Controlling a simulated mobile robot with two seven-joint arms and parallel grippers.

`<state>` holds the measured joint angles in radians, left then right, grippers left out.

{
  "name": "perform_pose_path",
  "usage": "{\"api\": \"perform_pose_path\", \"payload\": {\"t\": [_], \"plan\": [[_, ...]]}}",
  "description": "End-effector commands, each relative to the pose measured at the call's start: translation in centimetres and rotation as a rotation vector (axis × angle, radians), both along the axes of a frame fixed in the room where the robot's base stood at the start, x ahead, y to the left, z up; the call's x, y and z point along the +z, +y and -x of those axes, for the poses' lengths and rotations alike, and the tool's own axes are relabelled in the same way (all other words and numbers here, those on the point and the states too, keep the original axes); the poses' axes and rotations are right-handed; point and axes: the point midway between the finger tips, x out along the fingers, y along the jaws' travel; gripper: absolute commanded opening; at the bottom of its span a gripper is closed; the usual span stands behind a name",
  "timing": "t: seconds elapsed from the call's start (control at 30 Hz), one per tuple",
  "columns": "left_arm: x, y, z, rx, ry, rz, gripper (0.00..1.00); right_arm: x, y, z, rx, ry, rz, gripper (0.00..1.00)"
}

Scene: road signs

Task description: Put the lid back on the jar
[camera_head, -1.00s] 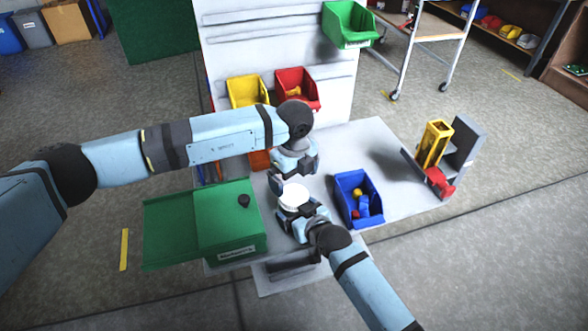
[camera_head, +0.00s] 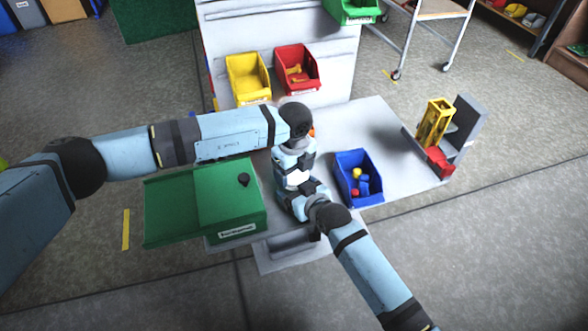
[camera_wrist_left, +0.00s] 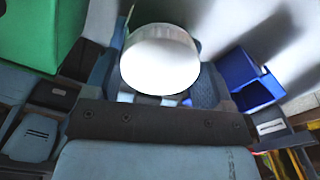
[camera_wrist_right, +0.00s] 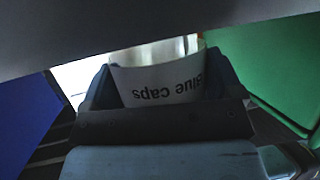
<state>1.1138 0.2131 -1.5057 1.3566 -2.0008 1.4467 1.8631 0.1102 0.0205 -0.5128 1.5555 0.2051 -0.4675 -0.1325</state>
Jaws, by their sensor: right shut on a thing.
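A white round piece, which looks like the lid or top of the jar, sits between my two grippers in the head view (camera_head: 298,179) and between the left fingers in the left wrist view (camera_wrist_left: 160,58). My left gripper (camera_head: 296,168) comes down from above; its fingers stand apart on either side of the white piece, and I cannot tell whether they touch it. My right gripper (camera_wrist_right: 160,92) is shut on the jar (camera_wrist_right: 158,84), whose label reads "Blue Caps", upside down in that view. In the head view the jar is mostly hidden by the grippers.
A green box (camera_head: 170,205) with a black knob stands left on the grey table (camera_head: 375,120). A blue bin (camera_head: 347,160) with small parts is close on the right. Yellow (camera_head: 248,78) and red bins (camera_head: 297,68) are behind. A yellow-and-grey stand (camera_head: 436,125) is far right.

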Motion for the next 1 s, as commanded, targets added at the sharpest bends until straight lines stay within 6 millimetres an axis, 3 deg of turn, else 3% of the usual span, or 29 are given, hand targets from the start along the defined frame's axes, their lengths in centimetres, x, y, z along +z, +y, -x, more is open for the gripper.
{"api": "perform_pose_path", "payload": {"t": [0.23,0.6,0.93,0.97,1.0], "plan": [[0.02,0.03,0.0,-0.039,0.0,0.0,0.47,-0.03,-0.02,0.0,0.0,0.001,0.001,0.19],[-0.03,0.05,0.0,-0.54,0.002,0.001,0.47,-0.04,-0.04,-0.01,0.0,0.001,0.001,0.19],[-0.05,0.05,0.02,-0.569,0.003,0.001,0.47,-0.05,-0.05,-0.01,-0.001,0.001,0.001,0.19],[-0.05,0.05,0.02,-0.569,0.003,0.001,0.83,-0.05,-0.06,-0.02,-0.001,0.001,0.001,0.19],[-0.05,0.05,0.0,-0.569,0.003,0.001,0.92,-0.05,-0.06,-0.02,-0.001,0.001,0.001,0.19]]}}
